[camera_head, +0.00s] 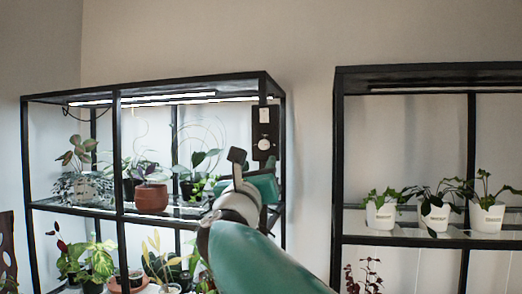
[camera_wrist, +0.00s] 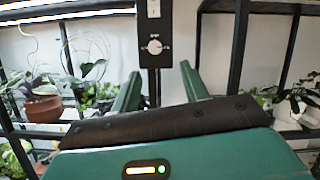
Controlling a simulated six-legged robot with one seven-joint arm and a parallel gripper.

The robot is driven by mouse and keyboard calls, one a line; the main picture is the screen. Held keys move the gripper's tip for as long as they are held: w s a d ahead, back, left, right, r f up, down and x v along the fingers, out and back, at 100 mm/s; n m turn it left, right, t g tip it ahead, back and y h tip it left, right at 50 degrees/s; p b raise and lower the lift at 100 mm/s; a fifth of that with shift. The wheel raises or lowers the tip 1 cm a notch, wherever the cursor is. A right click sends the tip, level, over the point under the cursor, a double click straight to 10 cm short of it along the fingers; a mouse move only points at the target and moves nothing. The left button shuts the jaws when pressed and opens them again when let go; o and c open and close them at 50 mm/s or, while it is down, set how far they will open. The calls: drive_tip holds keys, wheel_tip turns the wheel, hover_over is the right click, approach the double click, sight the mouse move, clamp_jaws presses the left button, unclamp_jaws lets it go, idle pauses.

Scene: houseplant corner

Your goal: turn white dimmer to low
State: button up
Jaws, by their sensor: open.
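The white dimmer (camera_head: 264,144) is a round knob on a black panel (camera_head: 270,150) fixed to the right end of the lit shelf. In the wrist view the knob (camera_wrist: 154,46) faces me, with small white marks around it too small to read. My gripper (camera_wrist: 160,72) is open and empty, its green fingers spread left and right just below the knob in the picture, apart from it. In the head view my gripper (camera_head: 262,186) is below the panel, partly hidden by my arm.
A white switch (camera_head: 264,115) sits above the knob. A brown pot (camera_head: 151,198) and other plants stand on the shelf to the left. Black shelf posts (camera_head: 276,190) flank the panel closely. White pots (camera_head: 381,216) stand on a second shelf to the right, past a gap.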

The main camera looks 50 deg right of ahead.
sight(263, 146)
drive_tip(key=w+d, duration=0.2)
drive_tip(key=w+d+r, duration=0.1)
drive_tip(key=d, duration=0.1)
drive_tip(key=w+d+r, duration=0.1)
drive_tip(key=w, duration=0.1)
drive_tip(key=shift+w+d+r, duration=0.15)
drive_tip(key=shift+w+d, duration=0.2)
drive_tip(key=shift+d, duration=0.05)
drive_tip(key=s, duration=0.1)
drive_tip(key=s+d+r, duration=0.1)
drive_tip(key=shift+s+d+r, duration=0.25)
drive_tip(key=shift+s, duration=0.15)
drive_tip(key=shift+w+d+f, duration=0.15)
drive_tip(key=shift+w, duration=0.35)
drive_tip(key=shift+w+d+f, duration=0.1)
drive_tip(key=shift+w+d, duration=0.05)
drive_tip(key=shift+w, duration=0.3)
drive_tip(key=shift+s+a, duration=0.15)
drive_tip(key=shift+s, duration=0.3)
drive_tip(key=shift+c, duration=1.2)
drive_tip(key=shift+w, duration=0.25)
drive_tip(key=c, duration=0.4)
drive_tip(key=shift+w, duration=0.1)
drive_tip(key=c, duration=0.3)
clamp_jaws()
drive_tip(key=shift+c, duration=0.2)
unclamp_jaws()
